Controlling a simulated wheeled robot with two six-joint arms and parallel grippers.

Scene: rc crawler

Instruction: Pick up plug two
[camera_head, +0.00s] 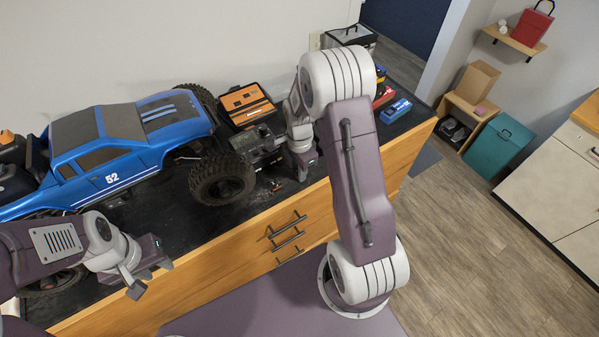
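I cannot make out plug two for certain. Small dark and reddish bits (273,185) lie on the black bench mat beside the front wheel of the blue truck (115,150). My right gripper (304,168) points down at the mat just right of these bits and of a dark grey boxy device (257,142). Its fingers are small and partly hidden, so I cannot tell if it is open or holds anything. My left gripper (150,278) is open and empty near the bench's front edge, in front of the truck.
An open orange-and-black case (246,105) stands behind the device. Blue and red boxes (396,110) sit at the bench's right end, near a grey toolbox (350,37). My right arm hides part of the bench. The bare mat (215,222) before the truck's front wheel is clear.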

